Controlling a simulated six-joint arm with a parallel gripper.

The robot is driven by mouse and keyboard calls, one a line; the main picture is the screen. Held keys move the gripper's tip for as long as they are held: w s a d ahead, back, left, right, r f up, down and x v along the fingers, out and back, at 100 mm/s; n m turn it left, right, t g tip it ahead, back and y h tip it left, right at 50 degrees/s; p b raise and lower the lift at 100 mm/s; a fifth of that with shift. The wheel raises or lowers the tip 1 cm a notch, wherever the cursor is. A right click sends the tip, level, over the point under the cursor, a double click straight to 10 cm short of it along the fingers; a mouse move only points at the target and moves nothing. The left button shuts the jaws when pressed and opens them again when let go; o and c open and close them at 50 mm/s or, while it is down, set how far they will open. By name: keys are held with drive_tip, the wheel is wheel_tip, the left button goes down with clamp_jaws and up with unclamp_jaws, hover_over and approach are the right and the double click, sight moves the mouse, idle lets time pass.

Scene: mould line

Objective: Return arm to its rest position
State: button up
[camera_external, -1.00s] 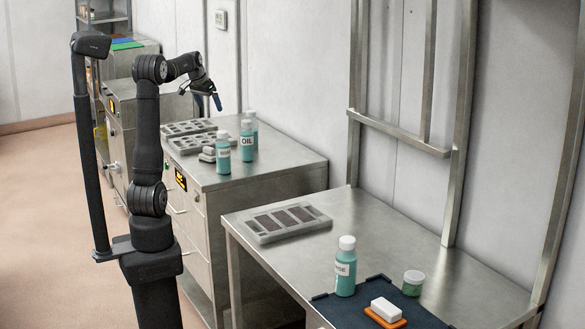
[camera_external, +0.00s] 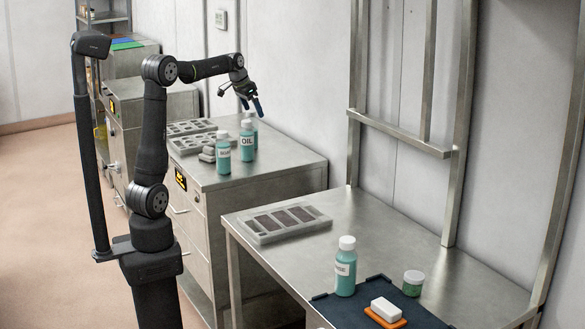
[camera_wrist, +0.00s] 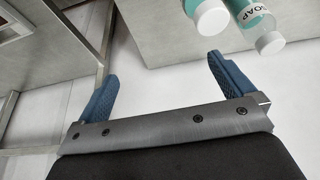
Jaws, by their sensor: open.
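My gripper (camera_external: 252,106) is raised above the metal cabinet, near the wall, with its blue fingers pointing down. In the wrist view my gripper (camera_wrist: 166,88) has its two blue fingers spread wide with nothing between them. Below it on the cabinet top (camera_external: 270,163) stand teal bottles with white caps, among them the OIL bottle (camera_external: 247,141) and another labelled bottle (camera_external: 223,155). The wrist view shows a bottle labelled SOAP (camera_wrist: 257,27) and a second white cap (camera_wrist: 208,16) beyond the right finger.
Grey mould trays (camera_external: 192,127) lie on the cabinet behind the bottles. The nearer metal table (camera_external: 400,250) holds another mould tray (camera_external: 277,224), a teal bottle (camera_external: 345,266), a green jar (camera_external: 413,283) and a white block on an orange base (camera_external: 385,310). A metal frame (camera_external: 400,134) rises behind this table.

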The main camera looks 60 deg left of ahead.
drive_tip(key=w+d+m+h, duration=0.1)
drive_tip(key=w+d+m, duration=0.1)
drive_tip(key=d, duration=1.1)
drive_tip(key=w+d+m+h, duration=0.1)
drive_tip(key=w+d+m, duration=0.2)
drive_tip(key=d, duration=1.1)
drive_tip(key=shift+w+d+m, duration=0.2)
drive_tip(key=shift+w+m, duration=0.1)
drive_tip(key=shift+w, duration=0.5)
